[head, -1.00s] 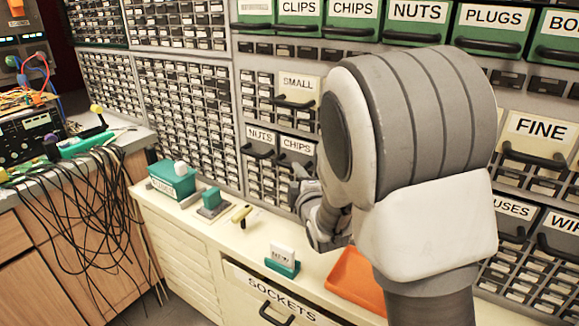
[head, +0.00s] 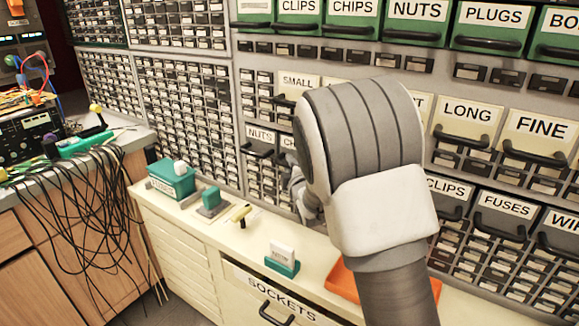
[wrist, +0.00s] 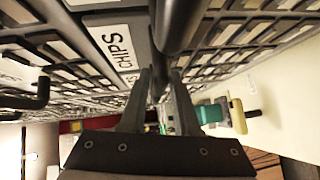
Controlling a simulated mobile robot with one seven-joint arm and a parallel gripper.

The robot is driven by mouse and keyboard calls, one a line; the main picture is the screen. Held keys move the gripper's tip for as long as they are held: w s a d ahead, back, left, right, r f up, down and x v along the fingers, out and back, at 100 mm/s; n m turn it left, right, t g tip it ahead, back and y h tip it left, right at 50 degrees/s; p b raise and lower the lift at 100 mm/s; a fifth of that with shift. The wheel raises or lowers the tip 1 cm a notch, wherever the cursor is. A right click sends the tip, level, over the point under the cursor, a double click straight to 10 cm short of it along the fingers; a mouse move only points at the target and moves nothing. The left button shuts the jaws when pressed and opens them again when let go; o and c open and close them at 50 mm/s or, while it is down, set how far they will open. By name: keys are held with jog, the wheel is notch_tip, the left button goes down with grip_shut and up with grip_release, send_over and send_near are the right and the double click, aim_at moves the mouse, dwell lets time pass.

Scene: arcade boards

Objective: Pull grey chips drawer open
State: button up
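The grey chips drawer (head: 288,142) is in the lower grey row in the head view, just right of the grey nuts drawer (head: 261,136). My arm hides most of its front and its handle there. In the wrist view its CHIPS label (wrist: 116,46) shows at upper left, with its thick black handle (wrist: 180,22) close ahead of my gripper. My gripper (wrist: 159,76) has its two fingers apart, with part of the dark handle seen in line with the gap. I cannot tell whether the fingers touch it. In the head view my gripper (head: 308,203) is partly hidden.
A cream counter (head: 225,245) runs below the drawers, with a teal box (head: 172,181), a small teal-and-white item (head: 282,262) and an orange tray (head: 343,280). The sockets drawer (head: 275,300) is below. A cable-covered bench (head: 75,165) stands at left.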

grip_shut()
dwell(1.1)
